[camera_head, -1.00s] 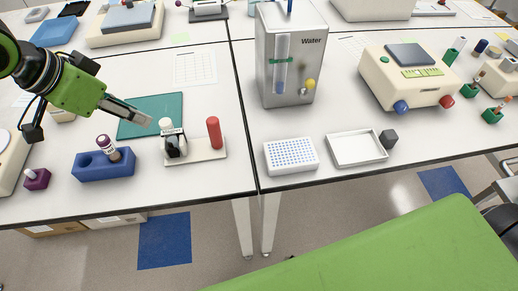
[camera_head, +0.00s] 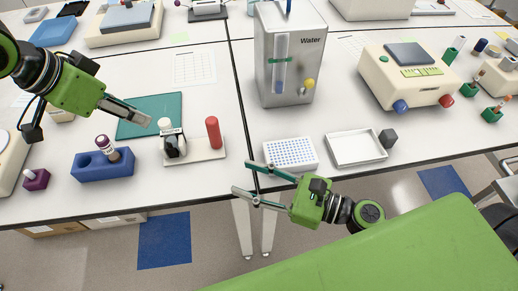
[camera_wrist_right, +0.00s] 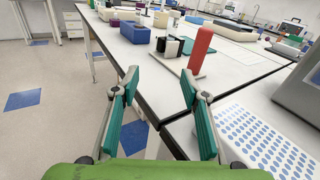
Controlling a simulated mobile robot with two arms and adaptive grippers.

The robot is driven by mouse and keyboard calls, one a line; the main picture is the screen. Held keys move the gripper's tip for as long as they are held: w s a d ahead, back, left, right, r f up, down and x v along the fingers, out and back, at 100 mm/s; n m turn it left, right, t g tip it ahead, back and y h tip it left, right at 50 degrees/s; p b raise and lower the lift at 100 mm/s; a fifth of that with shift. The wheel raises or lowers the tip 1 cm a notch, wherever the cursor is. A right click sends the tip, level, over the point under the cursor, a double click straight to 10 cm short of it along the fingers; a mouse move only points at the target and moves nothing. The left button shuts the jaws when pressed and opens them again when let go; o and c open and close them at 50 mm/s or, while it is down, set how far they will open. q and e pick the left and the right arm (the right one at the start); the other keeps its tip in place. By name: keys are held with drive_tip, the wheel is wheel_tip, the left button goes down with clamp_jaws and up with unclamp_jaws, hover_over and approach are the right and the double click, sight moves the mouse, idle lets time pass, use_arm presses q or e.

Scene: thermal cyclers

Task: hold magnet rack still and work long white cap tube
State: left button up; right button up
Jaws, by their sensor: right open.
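The magnet rack (camera_head: 207,154) is a pale base on the bench with a red post (camera_head: 213,132) at its right end and a black-and-white holder at its left. A white-capped tube (camera_head: 165,123) stands upright at that holder. My left gripper (camera_head: 148,121) is just left of the white cap; whether its fingers are apart or touch anything is unclear. My right gripper (camera_head: 241,178) is open and empty, off the bench's front edge, right of and nearer than the rack. In the right wrist view the red post (camera_wrist_right: 201,48) rises beyond the open fingers (camera_wrist_right: 159,74).
A blue block (camera_head: 88,171) with a purple-capped tube stands left of the rack. A teal mat (camera_head: 140,103) lies behind. A blue-dotted white plate (camera_head: 291,168) and a white tray (camera_head: 357,160) are to the right. A steel water dispenser (camera_head: 266,75) stands behind the plate.

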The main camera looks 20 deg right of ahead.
sight(217, 128)
drive_tip(key=w+d+r+m, duration=0.1)
drive_tip(key=w+d+r+m+t+h, duration=0.1)
drive_tip(key=w+d+r+t, duration=0.1)
drive_tip(key=w, duration=0.1)
drive_tip(key=shift+w+m+h, duration=0.1)
drive_tip(key=shift+m+h, duration=0.2)
drive_tip(key=shift+m, duration=0.1)
drive_tip(key=shift+w+d+r+t+h, duration=0.1)
drive_tip(key=shift+w+r+t+h, duration=0.1)
drive_tip(key=shift+w+t+h, duration=0.15)
drive_tip(key=shift+x, duration=6.75)
drive_tip(key=shift+r, duration=0.1)
clamp_jaws()
